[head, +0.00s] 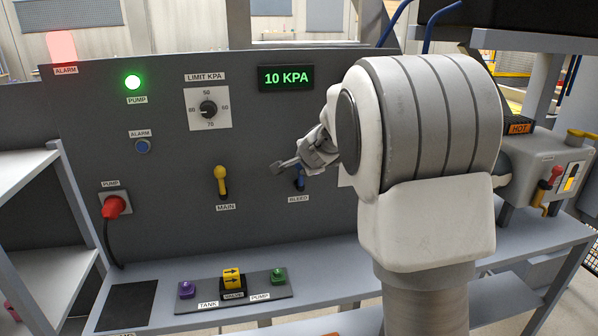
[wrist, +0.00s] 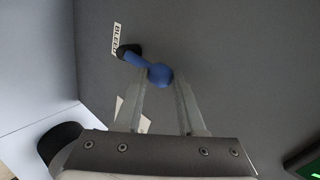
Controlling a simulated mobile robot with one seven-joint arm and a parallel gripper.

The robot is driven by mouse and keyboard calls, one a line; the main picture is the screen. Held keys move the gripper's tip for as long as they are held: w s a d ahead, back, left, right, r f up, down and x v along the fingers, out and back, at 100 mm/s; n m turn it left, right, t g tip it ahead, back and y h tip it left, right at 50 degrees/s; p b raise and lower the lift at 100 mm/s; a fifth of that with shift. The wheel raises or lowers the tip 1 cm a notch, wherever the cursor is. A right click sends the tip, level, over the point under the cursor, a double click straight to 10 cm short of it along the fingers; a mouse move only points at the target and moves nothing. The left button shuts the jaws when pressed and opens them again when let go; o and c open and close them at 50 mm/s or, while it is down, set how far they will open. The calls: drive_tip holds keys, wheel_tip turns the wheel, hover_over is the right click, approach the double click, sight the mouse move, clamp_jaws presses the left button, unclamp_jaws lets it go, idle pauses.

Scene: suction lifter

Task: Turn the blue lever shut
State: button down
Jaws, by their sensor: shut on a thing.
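The blue lever (head: 299,184) is on the grey upright panel, above its BLEED label (head: 298,199). In the wrist view the lever (wrist: 147,64) runs from a dark pivot to a round blue knob, pointing away from the label. My gripper (head: 279,167) is at the lever in the head view. In the wrist view my gripper (wrist: 163,78) has one finger on each side of the knob and is shut on it. My gripper and wrist partly hide the lever's upper part in the head view.
The yellow MAIN lever (head: 221,181) stands to the left, knob up. The display (head: 286,78) reads 10 KPA. A green pump lamp (head: 132,82) and red alarm lamp (head: 62,47) glow. A button plate (head: 235,291) lies on the bench below.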

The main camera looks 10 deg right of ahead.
drive_tip(key=shift+d, duration=0.15)
idle(0.4)
drive_tip(key=c, duration=0.5)
unclamp_jaws()
drive_tip(key=shift+w, duration=0.1)
drive_tip(key=p+v, duration=0.6)
drive_tip(key=v, duration=1.1)
drive_tip(key=shift+s+d, duration=0.25)
drive_tip(key=shift+d, duration=0.05)
